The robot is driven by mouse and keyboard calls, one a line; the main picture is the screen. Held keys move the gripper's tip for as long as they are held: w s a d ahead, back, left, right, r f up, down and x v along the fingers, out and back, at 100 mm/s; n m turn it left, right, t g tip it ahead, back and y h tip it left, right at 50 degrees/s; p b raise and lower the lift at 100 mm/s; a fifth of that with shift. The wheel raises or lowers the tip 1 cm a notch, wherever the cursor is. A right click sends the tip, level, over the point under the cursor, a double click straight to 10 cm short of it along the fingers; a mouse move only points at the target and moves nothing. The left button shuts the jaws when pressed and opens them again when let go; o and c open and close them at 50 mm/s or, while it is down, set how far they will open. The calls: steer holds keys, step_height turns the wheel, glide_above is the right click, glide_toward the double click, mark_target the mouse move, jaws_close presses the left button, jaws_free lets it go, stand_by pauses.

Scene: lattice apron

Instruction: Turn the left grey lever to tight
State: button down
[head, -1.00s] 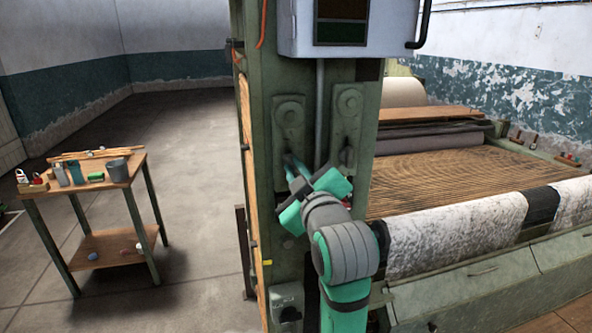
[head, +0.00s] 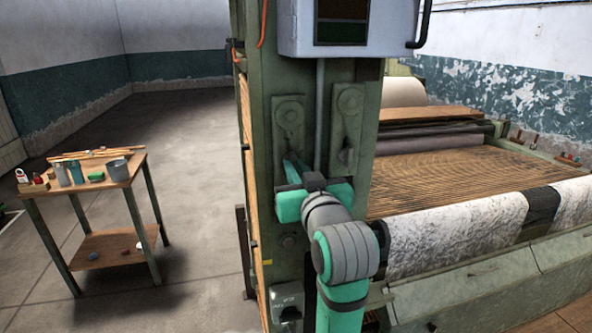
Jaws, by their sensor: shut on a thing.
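The left grey lever (head: 291,117) sits on its plate on the green post, with a round pivot boss at the top. Its lower end is hidden behind my gripper. My gripper (head: 292,166) is at the bottom of that lever, shut on it, with its teal hand spread level across the post just below. A similar right lever (head: 348,108) sits beside it on its own plate, its dark handle hanging down, apart from my gripper. I cannot read any tight mark.
A grey control box (head: 345,28) hangs above the levers. The machine's slatted bed (head: 450,180) and a pale mottled roll (head: 455,235) lie to the right. A wooden table (head: 93,180) with tools and pots stands at the left, with clear floor between it and the post.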

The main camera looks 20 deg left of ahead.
stand_by(0.5)
steer(key=c, duration=1.8)
jaws_free()
steer(key=v, duration=1.1)
steer(key=shift+w, duration=0.1)
